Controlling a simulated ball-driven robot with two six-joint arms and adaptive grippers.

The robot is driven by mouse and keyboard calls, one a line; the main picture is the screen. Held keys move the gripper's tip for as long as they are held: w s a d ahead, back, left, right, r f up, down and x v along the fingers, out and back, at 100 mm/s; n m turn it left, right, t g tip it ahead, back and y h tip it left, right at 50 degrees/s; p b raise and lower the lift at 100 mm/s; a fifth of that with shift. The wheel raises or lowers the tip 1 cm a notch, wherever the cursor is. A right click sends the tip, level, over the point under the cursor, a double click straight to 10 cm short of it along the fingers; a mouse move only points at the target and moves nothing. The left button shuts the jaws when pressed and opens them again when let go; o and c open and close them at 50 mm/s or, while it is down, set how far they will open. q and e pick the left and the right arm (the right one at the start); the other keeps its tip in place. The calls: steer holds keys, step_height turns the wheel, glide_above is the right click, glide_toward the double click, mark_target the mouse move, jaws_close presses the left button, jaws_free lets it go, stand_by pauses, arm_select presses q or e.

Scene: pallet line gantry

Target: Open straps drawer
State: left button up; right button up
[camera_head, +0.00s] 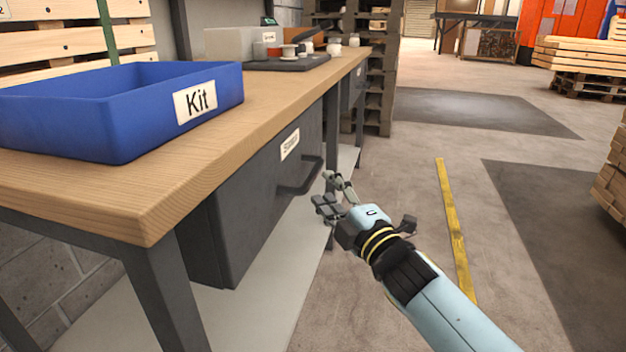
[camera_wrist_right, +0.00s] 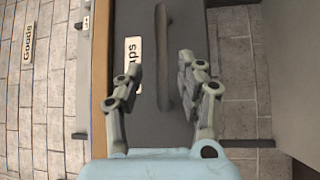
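The straps drawer (camera_head: 255,190) is a dark grey front under the wooden workbench. Its white label (camera_head: 290,143) is partly legible, and "aps" shows in the wrist view (camera_wrist_right: 133,62). The drawer looks closed. Its dark bar handle (camera_head: 304,181) is on the front; in the right wrist view the handle (camera_wrist_right: 163,58) runs upright. My right gripper (camera_head: 332,193) is open, just in front of the handle. In the right wrist view its fingers (camera_wrist_right: 160,65) lie either side of the handle in the picture, with no clear contact. My left gripper is not in view.
A blue Kit tray (camera_head: 120,115) stands on the workbench top (camera_head: 185,150). Spools and a dark mat (camera_head: 290,62) are farther back. A lower shelf (camera_head: 275,275) lies below the drawer. The floor right of the bench is clear, with a yellow line (camera_head: 452,220).

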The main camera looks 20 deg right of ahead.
mark_target(313, 171)
steer(key=x, duration=0.5)
steer(key=shift+w+f+b, duration=0.1)
steer(key=shift+w+b, duration=0.25)
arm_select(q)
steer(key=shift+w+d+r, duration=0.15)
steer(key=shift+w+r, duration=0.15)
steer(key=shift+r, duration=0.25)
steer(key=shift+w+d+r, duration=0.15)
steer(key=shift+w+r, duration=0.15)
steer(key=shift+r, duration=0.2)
arm_select(e)
steer(key=shift+w, duration=0.4)
steer(key=shift+c, duration=0.5)
jaws_close()
